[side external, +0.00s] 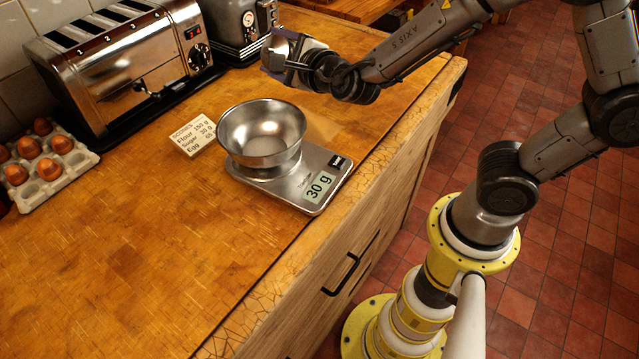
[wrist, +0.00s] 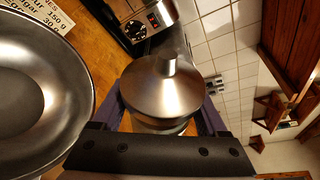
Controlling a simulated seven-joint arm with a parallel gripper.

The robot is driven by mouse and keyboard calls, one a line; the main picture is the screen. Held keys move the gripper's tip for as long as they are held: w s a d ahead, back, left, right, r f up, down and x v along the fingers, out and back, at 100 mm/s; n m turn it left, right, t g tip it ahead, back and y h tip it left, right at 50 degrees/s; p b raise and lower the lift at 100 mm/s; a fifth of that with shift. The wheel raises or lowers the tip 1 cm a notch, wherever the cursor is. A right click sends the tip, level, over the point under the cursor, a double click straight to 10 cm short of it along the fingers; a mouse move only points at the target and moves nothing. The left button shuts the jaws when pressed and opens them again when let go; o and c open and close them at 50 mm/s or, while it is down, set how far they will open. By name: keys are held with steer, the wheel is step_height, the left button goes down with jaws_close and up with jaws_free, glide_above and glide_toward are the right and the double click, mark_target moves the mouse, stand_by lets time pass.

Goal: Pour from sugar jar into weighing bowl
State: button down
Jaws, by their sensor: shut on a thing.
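The weighing bowl (side external: 262,135) is a shiny steel bowl on a flat silver scale (side external: 312,187) whose display reads 30 g. I see no clear contents in it. It also shows at the left of the wrist view (wrist: 40,95). My gripper (side external: 292,62) is behind the bowl, above the counter, apart from the bowl. It is shut on the sugar jar, a metal jar with a cone-shaped top and short spout, between the purple fingers in the wrist view (wrist: 160,88). In the side view the jar is small and partly hidden by my gripper; its exact tilt is unclear.
A recipe card (side external: 193,134) lists flour 150 g and sugar 30 g. A chrome toaster (side external: 120,75) stands behind it, with another appliance (side external: 235,25) near the jar. An egg tray (side external: 45,165) is at far left. The front-left wooden counter (side external: 150,270) is clear.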

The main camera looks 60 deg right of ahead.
steer(key=shift+a+f+m, duration=0.15)
steer(key=shift+f+m, duration=0.1)
steer(key=shift+m, duration=0.25)
steer(key=r+m+y, duration=0.1)
steer(key=m, duration=0.1)
steer(key=r+m+y, duration=0.1)
steer(key=m, duration=0.1)
steer(key=shift+g, duration=0.3)
steer(key=m+y, duration=0.1)
steer(key=r+m+y, duration=0.1)
steer(key=m, duration=0.1)
stand_by(0.6)
stand_by(0.7)
